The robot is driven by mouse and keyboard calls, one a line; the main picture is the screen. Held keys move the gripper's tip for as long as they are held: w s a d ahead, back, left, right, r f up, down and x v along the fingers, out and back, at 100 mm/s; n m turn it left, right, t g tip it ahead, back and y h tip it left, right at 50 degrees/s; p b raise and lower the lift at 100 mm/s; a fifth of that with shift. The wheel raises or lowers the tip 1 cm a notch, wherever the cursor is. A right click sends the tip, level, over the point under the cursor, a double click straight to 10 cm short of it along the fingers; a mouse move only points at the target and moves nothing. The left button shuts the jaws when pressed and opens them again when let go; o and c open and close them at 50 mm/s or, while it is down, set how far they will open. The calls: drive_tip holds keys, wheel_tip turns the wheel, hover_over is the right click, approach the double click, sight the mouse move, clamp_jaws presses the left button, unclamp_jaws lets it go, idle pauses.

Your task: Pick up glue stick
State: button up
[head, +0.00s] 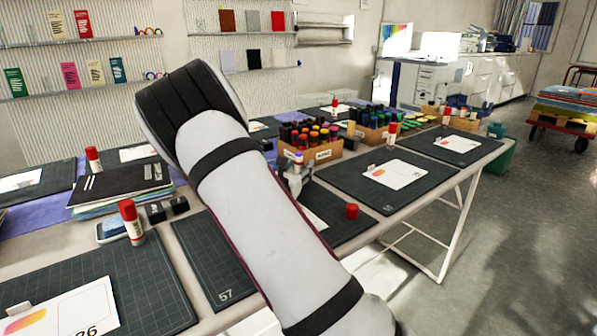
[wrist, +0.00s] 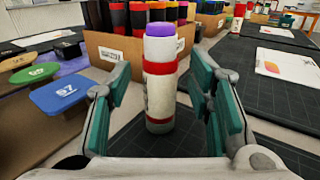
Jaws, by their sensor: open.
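The glue stick (wrist: 160,95) stands upright on a dark cutting mat (wrist: 133,143) in the wrist view. It has a white body, a red band and an uncapped purple top. My gripper (wrist: 163,88) is open, with one green-padded finger on each side of the stick and visible gaps between. In the head view the purple tip of the glue stick (head: 298,158) shows just above my gripper (head: 294,180); my arm hides much of the mat. A loose red cap (head: 351,211) sits on the mat to the right.
A cardboard box of markers (head: 322,153) stands close behind the stick. Other red-capped glue sticks stand around the tables, one at the left (head: 131,220) and one at the right (head: 391,134). Colored round-topped items (wrist: 58,95) are left of my gripper.

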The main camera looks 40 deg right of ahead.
drive_tip(key=shift+w+d, duration=0.2)
drive_tip(key=shift+d, duration=0.1)
drive_tip(key=shift+c, duration=0.4)
clamp_jaws()
drive_tip(key=shift+r, duration=0.15)
